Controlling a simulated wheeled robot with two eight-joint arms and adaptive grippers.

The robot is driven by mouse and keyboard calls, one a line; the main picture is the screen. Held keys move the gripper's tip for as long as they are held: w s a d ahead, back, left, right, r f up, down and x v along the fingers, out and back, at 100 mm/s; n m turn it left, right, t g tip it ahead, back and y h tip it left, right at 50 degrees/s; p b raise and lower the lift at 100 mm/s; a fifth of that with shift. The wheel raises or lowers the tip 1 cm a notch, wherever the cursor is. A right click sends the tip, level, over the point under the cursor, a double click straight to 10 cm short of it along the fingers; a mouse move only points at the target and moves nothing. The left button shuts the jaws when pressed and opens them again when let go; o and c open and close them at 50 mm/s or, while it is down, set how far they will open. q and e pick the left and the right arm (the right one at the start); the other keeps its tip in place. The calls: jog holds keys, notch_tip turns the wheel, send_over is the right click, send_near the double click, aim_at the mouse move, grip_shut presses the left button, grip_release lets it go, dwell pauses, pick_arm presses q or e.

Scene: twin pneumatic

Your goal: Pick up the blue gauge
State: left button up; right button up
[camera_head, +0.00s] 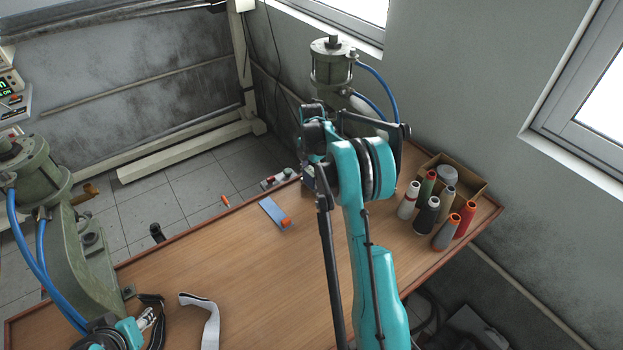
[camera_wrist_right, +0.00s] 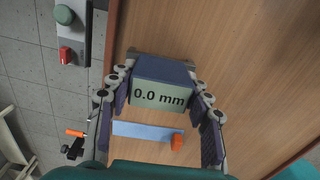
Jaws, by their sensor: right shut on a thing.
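The blue gauge (camera_wrist_right: 162,72) is a blue block with a pale display face reading "0.0 mm". In the right wrist view it sits between the two fingers of my right gripper (camera_wrist_right: 160,84), which is shut on it. In the head view my right arm hides most of the gauge, and only a small dark blue part (camera_head: 308,179) shows beside the arm. My left arm shows only in part at the lower left of the head view (camera_head: 128,334); its finger state is unclear.
A flat blue strip with an orange end (camera_head: 272,212) lies on the wooden table (camera_head: 240,265). Several thread spools (camera_head: 427,216) and a cardboard box (camera_head: 479,187) stand at the right. Two pneumatic presses (camera_head: 331,66) (camera_head: 82,240) flank the table. A grey-white strap (camera_head: 209,318) lies in front.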

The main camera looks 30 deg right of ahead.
jog(key=r, duration=0.3)
jog(key=r+p, duration=0.1)
jog(key=shift+s+d+r, duration=0.15)
jog(key=shift+s+d, duration=0.2)
jog(key=shift+s, duration=0.05)
jog(key=s+d+r+p, duration=0.1)
jog(key=s+d+r, duration=0.5)
jog(key=s+d, duration=0.15)
jog(key=m+p, duration=0.1)
jog(key=m, duration=0.8)
send_near(314, 172)
jog(key=s+a+f, duration=0.2)
jog(key=a+f, duration=0.2)
jog(key=a, duration=0.1)
jog(key=w+a+f+m+p, duration=0.1)
jog(key=w+a+f+m, duration=0.1)
jog(key=a+m, duration=0.7)
jog(key=a+f, duration=0.1)
jog(key=a, duration=0.1)
jog(key=shift+a, duration=0.35)
jog(key=shift+f+b, duration=1.95)
jog(key=shift+f, duration=0.5)
jog(key=shift+f+b, duration=0.45)
jog(key=shift+b, duration=0.05)
